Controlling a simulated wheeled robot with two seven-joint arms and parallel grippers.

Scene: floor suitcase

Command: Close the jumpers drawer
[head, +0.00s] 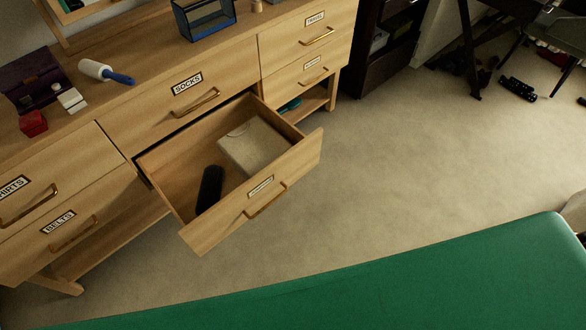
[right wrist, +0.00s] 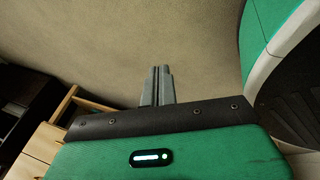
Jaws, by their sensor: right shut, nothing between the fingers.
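The wooden jumpers drawer (head: 203,228) is pulled far out of the dresser, below the drawer labelled SOCKS (head: 185,98), in the head view. Its front carries a small label, too small to read, and a brass handle (head: 266,200). A folded beige garment (head: 257,148) and a dark rolled item (head: 209,189) lie inside. My right gripper (right wrist: 157,76) shows in the right wrist view, its fingers together and empty over carpet. It is apart from the drawer. My left gripper is in neither view.
Other drawers, including BELTS (head: 72,234), look shut. Open carpet (head: 400,140) lies right of the drawer. A dark shelf unit (head: 383,62) stands beyond.

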